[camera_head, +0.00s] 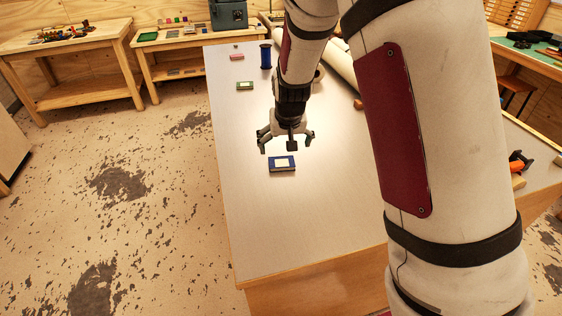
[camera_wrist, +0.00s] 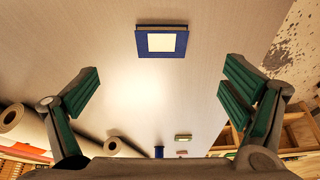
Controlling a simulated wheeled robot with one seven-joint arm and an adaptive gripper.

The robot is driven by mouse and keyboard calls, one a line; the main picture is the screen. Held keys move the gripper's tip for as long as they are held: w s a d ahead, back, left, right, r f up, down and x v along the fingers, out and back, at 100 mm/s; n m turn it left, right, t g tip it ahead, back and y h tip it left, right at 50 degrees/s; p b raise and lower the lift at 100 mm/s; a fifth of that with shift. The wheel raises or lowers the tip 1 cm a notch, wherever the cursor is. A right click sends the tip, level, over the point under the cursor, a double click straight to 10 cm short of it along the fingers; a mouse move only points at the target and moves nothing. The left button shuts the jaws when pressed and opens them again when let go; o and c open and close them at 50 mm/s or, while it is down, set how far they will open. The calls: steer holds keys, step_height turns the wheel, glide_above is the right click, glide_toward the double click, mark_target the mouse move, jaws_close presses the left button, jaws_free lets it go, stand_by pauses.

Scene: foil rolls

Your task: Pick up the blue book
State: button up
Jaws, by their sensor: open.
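The blue book (camera_head: 282,165) lies flat on the light grey table, with a pale square label on its top. It also shows in the wrist view as a blue frame around a pale label (camera_wrist: 162,41), at the top middle. My gripper (camera_head: 287,139) is above the table, a little behind and over the book in the head view, apart from it. In the wrist view my gripper (camera_wrist: 163,97) has its two green-padded fingers spread wide with nothing between them.
On the grey table (camera_head: 255,230), a green item (camera_head: 245,86), a pink item (camera_head: 237,57) and a blue spool (camera_head: 266,56) stand farther back. Large pale rolls (camera_wrist: 22,122) lie along one side. An orange-handled tool (camera_head: 519,161) is at the right. The table's front is clear.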

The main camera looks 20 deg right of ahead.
glide_toward(282, 162)
steer(key=f, duration=0.3)
steer(key=shift+w+d+f, duration=0.15)
steer(key=shift+w, duration=0.1)
steer(key=shift+w+p+x, duration=0.15)
steer(key=shift+p+x, duration=0.1)
steer(key=shift+x, duration=1.05)
steer(key=shift+w+p+x, duration=0.2)
steer(key=shift+x, duration=1.1)
steer(key=c, duration=1.3)
